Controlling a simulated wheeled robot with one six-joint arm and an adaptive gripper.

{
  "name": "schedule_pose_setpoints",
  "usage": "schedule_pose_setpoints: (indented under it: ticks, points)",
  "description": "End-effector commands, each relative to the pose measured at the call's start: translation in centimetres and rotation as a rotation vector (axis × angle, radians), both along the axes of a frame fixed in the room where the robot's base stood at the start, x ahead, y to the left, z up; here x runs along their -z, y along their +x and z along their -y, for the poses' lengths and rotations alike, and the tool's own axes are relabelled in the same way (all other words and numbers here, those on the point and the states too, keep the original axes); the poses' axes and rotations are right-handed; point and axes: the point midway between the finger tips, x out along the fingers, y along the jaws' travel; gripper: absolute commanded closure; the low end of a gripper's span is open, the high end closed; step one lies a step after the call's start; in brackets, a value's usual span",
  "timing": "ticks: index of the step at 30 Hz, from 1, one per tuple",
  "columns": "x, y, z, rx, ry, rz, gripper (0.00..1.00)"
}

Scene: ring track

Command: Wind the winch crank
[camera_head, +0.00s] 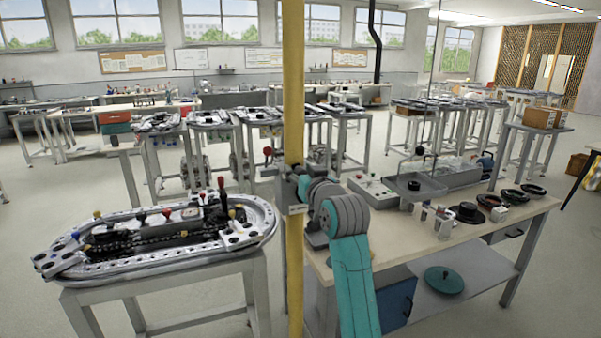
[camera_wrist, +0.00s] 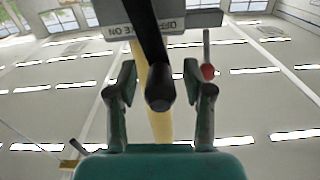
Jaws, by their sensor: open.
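A dark crank arm with a rounded black handle end (camera_wrist: 158,88) hangs down from the top of the wrist view. It appears to be the winch crank. My gripper (camera_wrist: 160,80) is open, with one finger on each side of the handle and visible gaps between. I cannot tell how deep the handle sits between the fingers. A grey labelled housing (camera_wrist: 190,22) is behind the crank, in front of a yellow post (camera_wrist: 161,124). In the head view, the yellow post (camera_head: 293,80) carries the grey labelled housing (camera_head: 291,196); the gripper and crank cannot be made out clearly there.
A red-knobbed lever (camera_wrist: 207,70) is close to the right finger; red knobs (camera_head: 268,151) also show by the post in the head view. A workbench (camera_head: 400,238) with trays and small parts is to the right. An oval track table (camera_head: 150,265) stands left.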

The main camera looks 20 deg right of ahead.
Motion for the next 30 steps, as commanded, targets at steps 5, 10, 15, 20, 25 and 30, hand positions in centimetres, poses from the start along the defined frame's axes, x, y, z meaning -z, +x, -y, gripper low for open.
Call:
schedule_pose_setpoints:
  ticks: [5, 10, 15, 20, 25, 30]
  points:
    - [0.0, 0.0, 0.0, 0.000, 0.000, 0.000, 0.54]
    - [0.0, 0.0, 0.0, 0.000, 0.000, 0.000, 0.96]
    - [0.0, 0.0, 0.0, 0.000, 0.000, 0.000, 1.00]
    - [-0.1, 0.0, 0.1, 0.000, 0.007, 0.001, 1.00]
    - [-0.1, 0.0, 0.5, 0.000, 0.050, 0.001, 1.00]
    - [-0.2, 0.0, 1.4, 0.000, 0.147, 0.001, 1.00]
